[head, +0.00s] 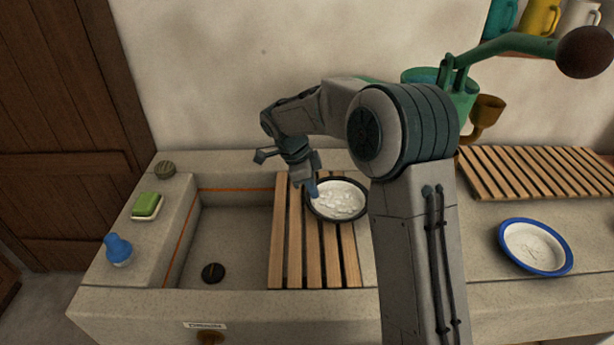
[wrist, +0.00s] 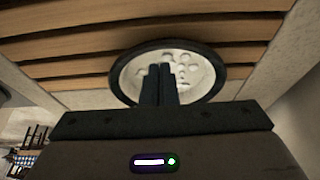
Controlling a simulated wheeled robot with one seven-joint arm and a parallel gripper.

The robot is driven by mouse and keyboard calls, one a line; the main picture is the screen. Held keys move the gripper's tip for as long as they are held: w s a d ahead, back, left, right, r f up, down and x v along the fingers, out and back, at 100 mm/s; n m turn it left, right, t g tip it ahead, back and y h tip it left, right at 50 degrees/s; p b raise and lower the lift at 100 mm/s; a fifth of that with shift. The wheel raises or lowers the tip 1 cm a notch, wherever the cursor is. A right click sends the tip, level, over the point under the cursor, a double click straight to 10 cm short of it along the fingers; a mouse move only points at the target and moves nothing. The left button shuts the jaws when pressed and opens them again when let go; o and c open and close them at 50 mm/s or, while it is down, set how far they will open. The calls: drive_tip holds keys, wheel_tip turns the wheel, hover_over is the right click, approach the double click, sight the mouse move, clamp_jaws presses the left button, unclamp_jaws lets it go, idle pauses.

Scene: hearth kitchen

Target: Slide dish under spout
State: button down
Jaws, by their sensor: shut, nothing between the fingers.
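A round white dish with a dark rim (head: 342,203) sits on the wooden slatted rack over the basin, with white foamy or lumpy stuff inside. It also shows in the wrist view (wrist: 195,75). My gripper (head: 313,192) is shut and empty, fingertips at the dish's left side in the head view. In the wrist view its fingers overlap the dish; I cannot tell whether they touch it. A green pump (head: 456,98) with a long handle stands behind my arm. A brown spout (head: 487,113) curves down at its right. My arm hides part of the pump and counter.
A blue-rimmed dish (head: 506,238) lies on the right counter. A second slatted rack (head: 530,172) is behind it. The stone basin (head: 232,235) is open at left, with a dark plug (head: 213,272). Green soap (head: 146,204) and a blue bottle (head: 118,249) stand on the left ledge.

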sight(308, 200)
drive_tip(key=shift+x, duration=1.65)
drive_tip(key=shift+a+b, duration=0.65)
drive_tip(key=shift+a, duration=0.55)
